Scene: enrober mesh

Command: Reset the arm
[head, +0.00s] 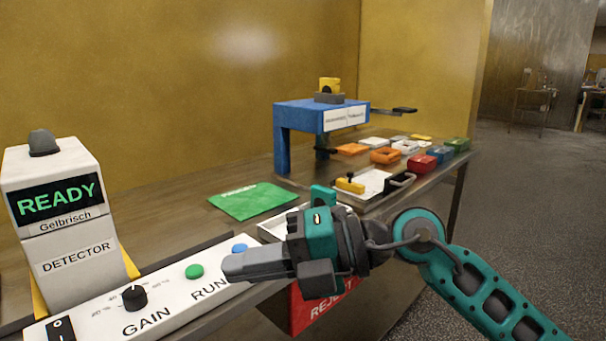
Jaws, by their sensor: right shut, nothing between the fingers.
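My right gripper (240,267) is shut and empty. It is at the lower middle of the head view, with its fingertips pointing left, in front of the control panel's right end near the RUN label. My teal right arm (475,283) comes in from the lower right. The panel (165,305) carries a black GAIN knob (134,297), a green button (194,271) and a blue button (239,248). I cannot tell whether the fingers touch the panel. My left gripper does not show.
A white detector (75,262) reading READY stands at the left. A red REJECT bin (312,304) is below my gripper. Open floor lies right.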

